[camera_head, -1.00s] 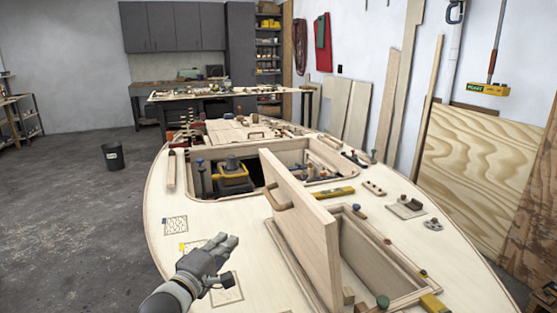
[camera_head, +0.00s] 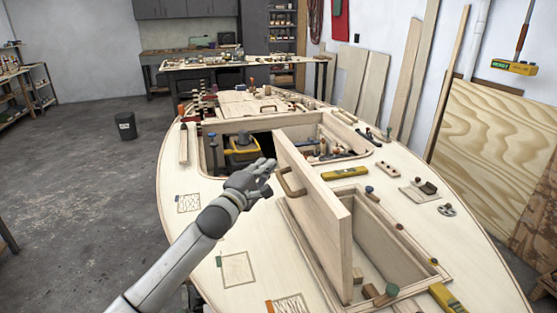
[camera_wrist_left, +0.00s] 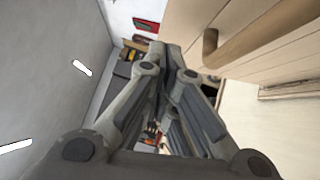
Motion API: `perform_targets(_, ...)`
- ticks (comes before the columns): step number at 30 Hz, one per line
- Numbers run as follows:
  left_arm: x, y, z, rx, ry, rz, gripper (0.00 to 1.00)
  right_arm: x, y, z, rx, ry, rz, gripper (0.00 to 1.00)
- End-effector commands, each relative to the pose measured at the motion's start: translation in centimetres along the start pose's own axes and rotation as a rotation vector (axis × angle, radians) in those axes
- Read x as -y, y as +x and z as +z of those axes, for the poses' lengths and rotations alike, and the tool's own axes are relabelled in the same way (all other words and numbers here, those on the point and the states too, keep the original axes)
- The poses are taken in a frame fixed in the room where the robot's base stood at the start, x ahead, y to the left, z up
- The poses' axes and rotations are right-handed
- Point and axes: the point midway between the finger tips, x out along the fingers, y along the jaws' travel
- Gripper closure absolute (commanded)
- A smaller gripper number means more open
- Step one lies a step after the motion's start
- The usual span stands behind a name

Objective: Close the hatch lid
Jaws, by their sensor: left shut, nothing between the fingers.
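The hatch lid (camera_head: 318,220) is a thick pale wooden panel standing upright, open, along the left side of the hatch opening (camera_head: 400,238). Its wooden bar handle (camera_head: 290,184) is on the face toward the left. My left gripper (camera_head: 268,168) is shut and empty, just left of the lid's far upper part and near the handle. In the left wrist view the closed fingers (camera_wrist_left: 174,58) point past the lid (camera_wrist_left: 268,28), with the handle (camera_wrist_left: 211,45) to their right and apparently apart from them. My right gripper is out of view.
A larger open cockpit (camera_head: 215,158) with a yellow-and-black tool lies beyond the lid. A yellow level (camera_head: 345,173), a yellow block (camera_head: 446,298) and small fittings lie on the hull deck around the hatch. The deck left of the lid is mostly clear.

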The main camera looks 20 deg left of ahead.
Motion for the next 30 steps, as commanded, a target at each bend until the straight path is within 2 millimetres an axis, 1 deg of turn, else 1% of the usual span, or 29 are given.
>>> perform_targets(1, -0.2, 0.8, 0.6, 0.001, -0.003, 0.000, 1.00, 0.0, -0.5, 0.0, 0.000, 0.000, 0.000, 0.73)
perform_targets(3, -0.2, 1.5, 1.5, 0.002, -0.002, 0.001, 1.00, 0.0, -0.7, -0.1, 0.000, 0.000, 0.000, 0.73)
perform_targets(6, -0.2, 2.3, 2.2, 0.000, -0.002, 0.000, 1.00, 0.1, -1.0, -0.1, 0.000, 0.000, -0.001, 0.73)
perform_targets(10, 0.0, 2.8, 2.8, 0.001, -0.001, 0.000, 1.00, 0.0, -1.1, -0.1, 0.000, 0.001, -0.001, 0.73)
perform_targets(23, 0.0, 2.9, 2.8, 0.000, 0.001, -0.001, 1.00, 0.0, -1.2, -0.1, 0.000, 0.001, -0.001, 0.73)
perform_targets(26, -0.2, 3.1, 2.7, 0.000, 0.007, -0.007, 1.00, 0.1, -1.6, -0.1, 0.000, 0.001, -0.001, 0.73)
perform_targets(30, -0.8, 3.6, 2.3, 0.002, 0.026, -0.026, 1.00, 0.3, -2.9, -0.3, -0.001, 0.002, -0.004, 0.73)
